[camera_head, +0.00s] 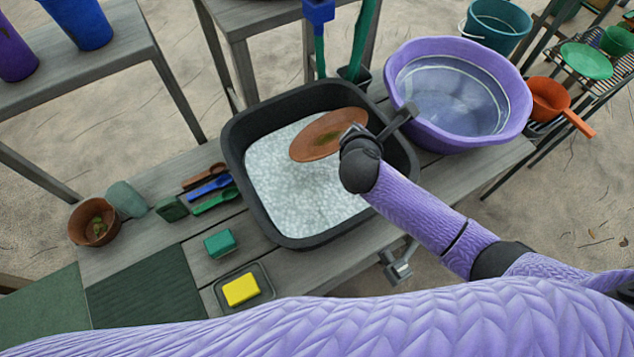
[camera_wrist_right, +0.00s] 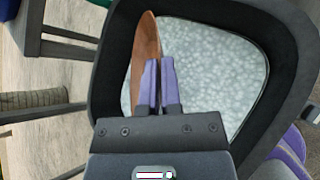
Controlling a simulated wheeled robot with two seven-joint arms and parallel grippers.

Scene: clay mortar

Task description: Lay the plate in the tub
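The brown clay plate (camera_head: 328,136), with a greenish stain in its middle, is tilted above the black tub (camera_head: 236,150). The tub holds pale, bubbly foamy water (camera_head: 300,190). My right gripper (camera_head: 352,130) is shut on the plate's right edge in the head view. In the right wrist view the plate (camera_wrist_right: 146,48) shows nearly edge-on, its rim between the two purple fingers (camera_wrist_right: 159,75). The plate appears apart from the tub's walls; whether its lower edge touches the foam I cannot tell. My left gripper is not in view.
A purple basin of water (camera_head: 524,110) stands right of the tub. Left are spoons (camera_head: 208,188), a terracotta pot (camera_head: 82,222) and a green block (camera_head: 220,243). A yellow sponge (camera_head: 241,289) lies in a small tray nearer me. An orange pan (camera_head: 548,98) sits far right.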

